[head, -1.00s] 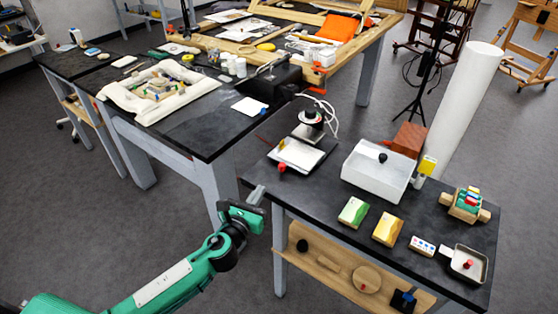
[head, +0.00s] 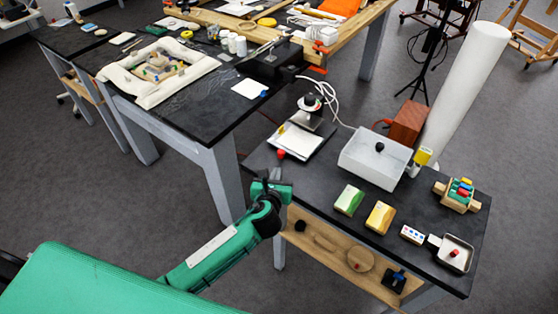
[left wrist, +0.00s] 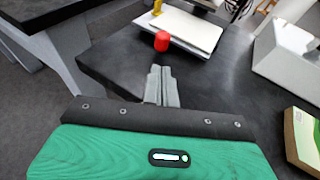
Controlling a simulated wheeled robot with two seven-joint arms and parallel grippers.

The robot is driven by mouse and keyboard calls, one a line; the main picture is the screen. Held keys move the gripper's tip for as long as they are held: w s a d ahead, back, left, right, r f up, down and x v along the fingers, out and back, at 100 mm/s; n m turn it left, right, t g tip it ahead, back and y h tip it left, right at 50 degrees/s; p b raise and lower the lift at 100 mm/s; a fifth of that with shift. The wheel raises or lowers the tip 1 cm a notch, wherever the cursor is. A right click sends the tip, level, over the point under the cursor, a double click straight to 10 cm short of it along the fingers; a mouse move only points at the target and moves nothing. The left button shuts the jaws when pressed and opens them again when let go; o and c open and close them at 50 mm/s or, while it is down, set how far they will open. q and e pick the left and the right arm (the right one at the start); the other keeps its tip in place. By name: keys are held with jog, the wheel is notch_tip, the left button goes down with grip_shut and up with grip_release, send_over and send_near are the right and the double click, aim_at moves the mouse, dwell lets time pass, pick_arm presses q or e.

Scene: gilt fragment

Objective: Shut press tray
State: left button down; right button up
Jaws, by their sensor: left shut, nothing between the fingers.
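A red knob (head: 281,154) sits at the tray's near end. My left gripper (head: 274,174) is just short of the knob at the table's edge. In the left wrist view its closed, empty fingers (left wrist: 162,84) point at the red knob (left wrist: 162,41), with a gap between. The right gripper is out of view.
Right of the press are a white box (head: 374,158), a green block (head: 348,200) and a yellow block (head: 379,217). A white cable (head: 330,97) curls behind the press. A wooden shelf (head: 330,252) lies under the table. The tabletop in front of the tray is clear.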

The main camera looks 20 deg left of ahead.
aim_at(293, 144)
pick_arm(q)
jog(key=shift+r+p+x, duration=0.15)
jog(key=shift+r+x, duration=0.05)
jog(key=shift+x, duration=0.6)
jog(key=shift+r+p+x, duration=0.15)
jog(key=shift+r+x, duration=0.05)
jog(key=shift+x, duration=0.65)
jog(key=shift+r+p+x, duration=0.15)
jog(key=shift+r+x, duration=0.05)
jog(key=shift+x, duration=0.6)
jog(key=shift+w, duration=0.25)
jog(key=w, duration=0.2)
jog(key=w+d, duration=0.1)
jog(key=w, duration=0.1)
jog(key=w+d, duration=0.1)
jog(key=w, duration=0.1)
jog(key=shift+w+d, duration=0.25)
jog(key=shift+w, duration=0.05)
jog(key=shift+w+r, duration=0.15)
jog(key=shift+r, duration=0.05)
